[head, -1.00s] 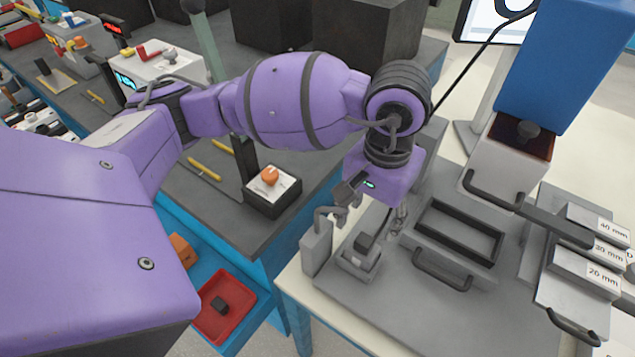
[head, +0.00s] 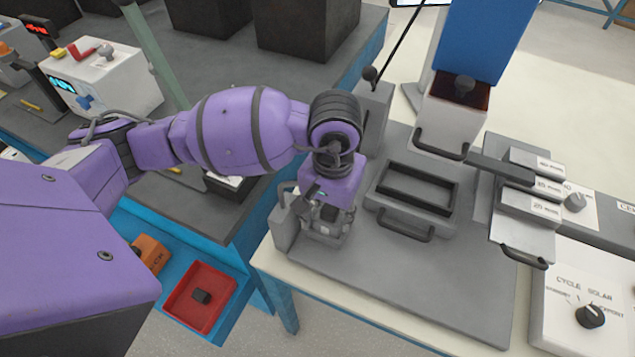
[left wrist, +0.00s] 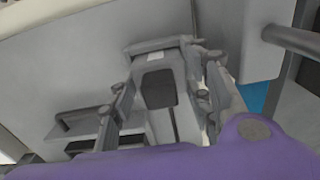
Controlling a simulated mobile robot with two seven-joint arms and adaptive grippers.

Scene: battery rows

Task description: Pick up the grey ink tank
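The grey ink tank (head: 324,239) is a small grey box with a dark piece on top. It stands on the grey bench plate, near its left edge. My left gripper (head: 327,217) is right over it and hides much of it in the head view. In the left wrist view the tank (left wrist: 158,60) lies between the two fingers of my left gripper (left wrist: 165,100), one finger on each side. The fingers look spread around it; I cannot tell whether either one touches it. My right gripper is not in view.
A grey block with a pipe (head: 283,229) stands close left of the tank. A grey frame with a dark rim (head: 412,226) and handle stands to the right. A red tray (head: 181,311) sits lower left. The front of the grey plate (head: 440,290) is clear.

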